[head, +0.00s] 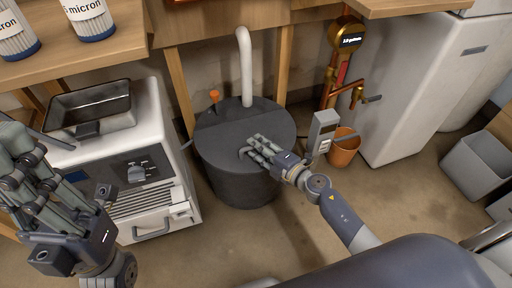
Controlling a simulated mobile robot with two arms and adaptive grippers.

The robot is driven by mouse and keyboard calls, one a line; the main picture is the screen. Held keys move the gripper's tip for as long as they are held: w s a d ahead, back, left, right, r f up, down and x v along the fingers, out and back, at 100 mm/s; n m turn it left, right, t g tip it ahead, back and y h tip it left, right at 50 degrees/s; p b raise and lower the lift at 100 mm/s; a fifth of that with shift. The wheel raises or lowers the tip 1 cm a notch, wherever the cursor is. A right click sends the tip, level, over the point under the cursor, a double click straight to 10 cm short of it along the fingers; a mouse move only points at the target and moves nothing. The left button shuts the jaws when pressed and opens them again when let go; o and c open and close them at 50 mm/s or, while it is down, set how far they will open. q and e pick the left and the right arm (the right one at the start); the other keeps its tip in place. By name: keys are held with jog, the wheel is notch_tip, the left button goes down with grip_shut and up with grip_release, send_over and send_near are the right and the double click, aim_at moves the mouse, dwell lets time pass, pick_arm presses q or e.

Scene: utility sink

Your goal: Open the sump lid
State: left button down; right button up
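The sump (238,185) is a dark grey round drum on the floor under the wooden bench. Its flat dark lid (235,122) lies on top and looks level and closed. My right gripper (252,146) is over the front right part of the lid, its fingers pointing left. The fingers appear to be at or very close to the lid surface; whether they grip anything there is hidden. My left gripper (25,150) is at the far left, away from the sump, with its fingers spread and nothing visible in them.
A white pipe (245,65) rises at the lid's back. An orange-topped part (214,96) stands at its back left. A white machine with a dark tray (92,108) is left. A grey box (322,130) and orange bucket (344,150) stand right. Front floor is clear.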

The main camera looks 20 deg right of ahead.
jog(key=shift+w+a+f, duration=0.15)
jog(key=shift+w+a, duration=0.2)
jog(key=shift+w, duration=0.25)
grip_shut()
jog(key=shift+d+r+p, duration=0.1)
jog(key=shift+r+p, duration=0.15)
jog(key=shift+p, duration=0.15)
